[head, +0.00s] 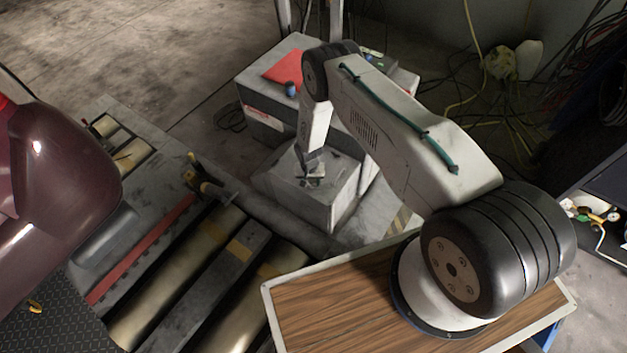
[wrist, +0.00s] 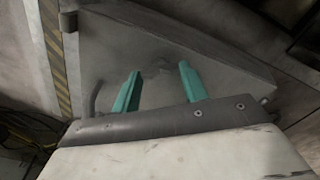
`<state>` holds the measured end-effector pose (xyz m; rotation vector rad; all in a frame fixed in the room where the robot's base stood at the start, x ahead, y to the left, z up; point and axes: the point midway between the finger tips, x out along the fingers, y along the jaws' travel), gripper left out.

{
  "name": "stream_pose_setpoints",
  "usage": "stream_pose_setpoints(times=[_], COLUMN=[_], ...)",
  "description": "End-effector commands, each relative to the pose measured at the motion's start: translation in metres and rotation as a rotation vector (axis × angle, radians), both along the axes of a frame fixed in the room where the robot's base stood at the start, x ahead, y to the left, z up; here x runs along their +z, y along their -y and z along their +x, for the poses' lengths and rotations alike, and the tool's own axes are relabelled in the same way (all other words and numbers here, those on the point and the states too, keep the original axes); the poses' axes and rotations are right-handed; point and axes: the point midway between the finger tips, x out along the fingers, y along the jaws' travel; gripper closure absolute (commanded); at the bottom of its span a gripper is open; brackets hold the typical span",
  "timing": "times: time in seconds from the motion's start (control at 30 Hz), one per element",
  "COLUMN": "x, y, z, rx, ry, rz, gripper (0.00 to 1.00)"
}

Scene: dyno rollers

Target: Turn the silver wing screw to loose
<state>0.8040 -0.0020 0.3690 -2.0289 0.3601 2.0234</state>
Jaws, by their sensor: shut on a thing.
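My gripper (head: 312,180) is down at the top of a grey box-shaped block (head: 336,207) beside the rollers. In the wrist view its two teal fingers (wrist: 160,68) stand apart, with their tips at the block's grey top face (wrist: 220,82). A small, dim grey shape between the tips looks like the silver wing screw (wrist: 157,68), and the fingers are shut on it. Its wings and turn angle are too faint to make out. In the head view the gripper and the arm's end hide the screw.
A larger grey unit with a red item (head: 287,66) and a small blue cylinder (head: 293,88) stands behind the block. Rollers (head: 180,268) and a dark red car body (head: 62,165) lie to the left. Cables (head: 500,135) cover the floor at the back right.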

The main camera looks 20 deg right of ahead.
Motion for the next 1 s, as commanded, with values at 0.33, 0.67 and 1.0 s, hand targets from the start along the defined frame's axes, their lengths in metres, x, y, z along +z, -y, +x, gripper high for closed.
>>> stream_pose_setpoints(times=[0.33,0.67,1.0], x=[-0.0001,-0.0002,-0.0002], y=[0.0003,0.0006,0.0008], z=[-0.0009,-0.0011,-0.0011], rx=[0.326,0.634,0.879], ry=[-0.001,-0.001,0.0], rz=[-0.001,-0.002,-0.002], gripper=[0.79,0.79,0.79])
